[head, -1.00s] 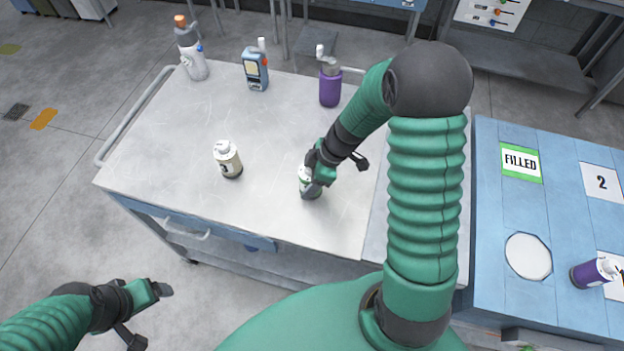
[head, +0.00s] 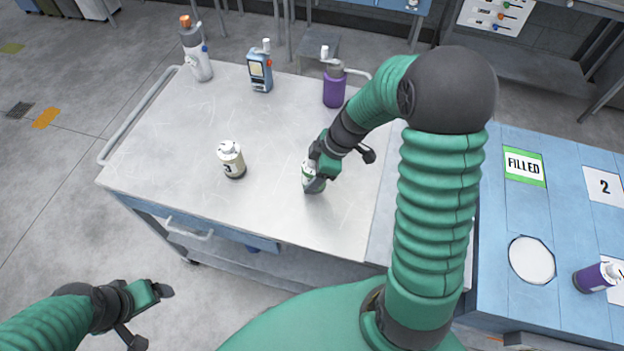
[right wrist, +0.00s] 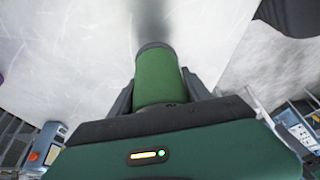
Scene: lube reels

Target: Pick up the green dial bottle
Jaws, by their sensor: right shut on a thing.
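The green dial bottle (head: 308,177) is near the front right of the metal cart top, largely covered by my right gripper (head: 318,178) in the head view. In the right wrist view the green bottle (right wrist: 158,78) sits between the two dark fingers, with its dark end pointing away. My right gripper is shut on it. The bottle appears tilted, and I cannot tell for sure whether it touches the cart. My left gripper (head: 152,315) is at the lower left, off the cart, with its fingers apart and nothing between them.
A blue table (head: 500,290) at right holds another purple bottle (head: 597,277).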

